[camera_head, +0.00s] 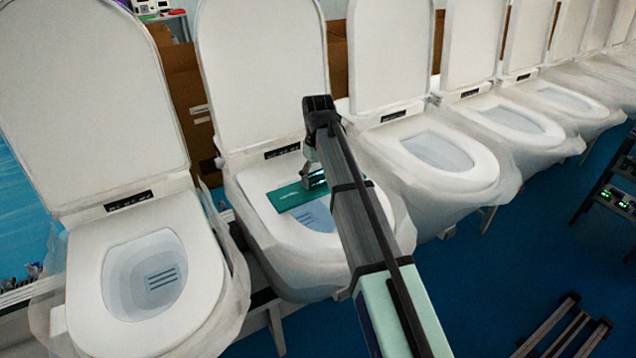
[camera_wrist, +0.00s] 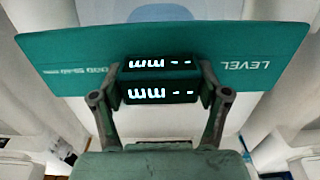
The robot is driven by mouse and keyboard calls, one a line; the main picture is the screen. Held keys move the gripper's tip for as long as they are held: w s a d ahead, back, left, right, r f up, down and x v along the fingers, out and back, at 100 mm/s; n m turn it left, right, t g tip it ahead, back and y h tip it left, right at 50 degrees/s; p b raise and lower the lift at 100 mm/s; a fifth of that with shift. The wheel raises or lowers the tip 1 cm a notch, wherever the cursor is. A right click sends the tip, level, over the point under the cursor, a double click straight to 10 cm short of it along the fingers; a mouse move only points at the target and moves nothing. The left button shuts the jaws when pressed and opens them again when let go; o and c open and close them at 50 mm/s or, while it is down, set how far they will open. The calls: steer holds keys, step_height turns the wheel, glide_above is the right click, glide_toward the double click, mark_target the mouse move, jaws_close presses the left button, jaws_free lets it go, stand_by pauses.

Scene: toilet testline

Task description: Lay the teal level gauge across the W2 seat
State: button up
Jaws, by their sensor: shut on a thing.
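The teal level gauge (camera_head: 292,196) is a flat bar over the second toilet seat (camera_head: 262,222) from the left. It lies crosswise over the rear part of the bowl opening. I cannot tell whether it touches the seat or hangs just above it. The seat's label is too small to read. In the wrist view the gauge (camera_wrist: 270,45) spans nearly the full width, with "LEVEL" printed on it. My gripper (camera_head: 310,176) is above the gauge; in the wrist view its fingers (camera_wrist: 160,98) are shut on the gauge's black display block (camera_wrist: 158,68). The arm hides the seat's right side.
A toilet (camera_head: 150,265) with its lid up stands at the left. Another toilet (camera_head: 440,150) stands right of the gauge, with several more beyond. Raised lids (camera_head: 262,75) form a wall behind the seats. A dark rack (camera_head: 612,190) stands at the right edge.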

mark_target(318, 173)
steer(key=shift+f, duration=1.25)
steer(key=shift+f, duration=0.15)
steer(key=o, duration=1.5)
steer(key=shift+c, duration=0.2)
step_height(318, 173, up, 12)
steer(key=shift+r+b, duration=0.15)
steer(key=shift+b, duration=1.1)
